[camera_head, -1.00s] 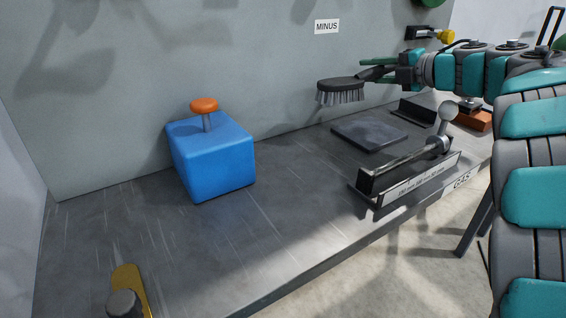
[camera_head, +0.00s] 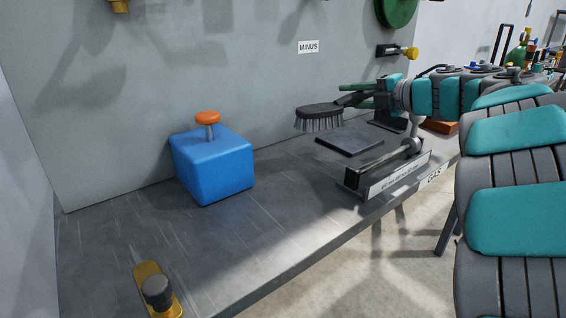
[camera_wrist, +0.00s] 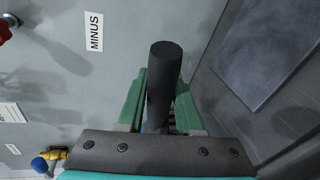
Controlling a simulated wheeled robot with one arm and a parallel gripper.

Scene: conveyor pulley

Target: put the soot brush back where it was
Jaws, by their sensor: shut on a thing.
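The soot brush (camera_head: 319,117) has a dark oval head with grey bristles facing down. In the head view it is held in the air, near the back wall, left of and above a dark square plate on the bench. My gripper (camera_head: 357,96) has green fingers and is shut on the brush's dark handle. In the wrist view the round handle (camera_wrist: 163,80) stands between the two green fingers of my gripper (camera_wrist: 158,100); the bristles are hidden there.
The dark square plate (camera_head: 350,141) lies flat on the grey bench (camera_head: 270,215). A blue block (camera_head: 212,170) with an orange knob (camera_head: 207,118) stands left. A lever fixture (camera_head: 385,172) sits at the front edge. A brass piece (camera_head: 150,284) is front left. The bench between is clear.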

